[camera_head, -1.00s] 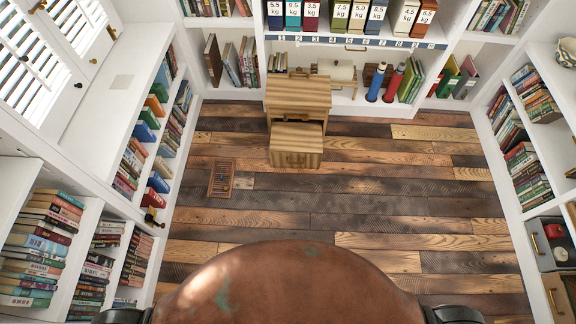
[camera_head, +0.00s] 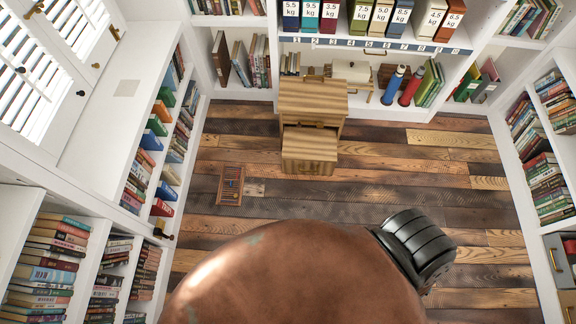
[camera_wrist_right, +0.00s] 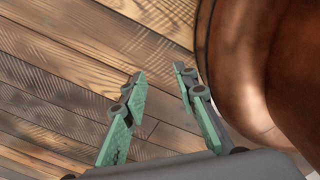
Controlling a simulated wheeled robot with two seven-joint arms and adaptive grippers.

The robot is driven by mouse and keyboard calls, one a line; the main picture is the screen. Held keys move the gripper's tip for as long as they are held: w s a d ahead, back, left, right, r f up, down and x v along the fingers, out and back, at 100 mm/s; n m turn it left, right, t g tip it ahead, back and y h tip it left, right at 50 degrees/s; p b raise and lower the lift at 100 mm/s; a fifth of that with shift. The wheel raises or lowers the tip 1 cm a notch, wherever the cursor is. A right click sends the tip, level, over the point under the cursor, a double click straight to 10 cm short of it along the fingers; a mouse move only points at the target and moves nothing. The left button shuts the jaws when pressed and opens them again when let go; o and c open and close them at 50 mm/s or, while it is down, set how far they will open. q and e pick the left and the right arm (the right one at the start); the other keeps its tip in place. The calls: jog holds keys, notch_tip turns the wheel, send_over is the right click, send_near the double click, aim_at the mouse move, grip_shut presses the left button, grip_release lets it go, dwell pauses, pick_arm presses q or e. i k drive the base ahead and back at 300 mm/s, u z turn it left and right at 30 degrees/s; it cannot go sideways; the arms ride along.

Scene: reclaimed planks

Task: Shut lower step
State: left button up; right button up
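A wooden step stool stands on the floor at the back, against the shelving. Its upper step (camera_head: 312,97) is a light striped wood block. Its lower step (camera_head: 309,144) sticks out in front, towards me, with a dark gap visible between it and the upper part. My right gripper (camera_wrist_right: 158,76) shows in the right wrist view with its two green fingers apart and nothing between them. It is over bare floor beside my copper body, and the stool is not in that view. My left gripper is in neither view.
A small slatted wooden item (camera_head: 230,185) lies on the floor left of the stool. Bookshelves line the left, back and right. A blue cylinder (camera_head: 393,85) and a red cylinder (camera_head: 412,87) stand on the back shelf's bottom. The plank floor (camera_head: 400,190) right of the stool is clear.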

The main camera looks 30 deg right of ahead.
aim_at(312, 151)
jog(key=z, duration=0.15)
jog(key=i, duration=0.85)
jog(key=z, duration=0.6)
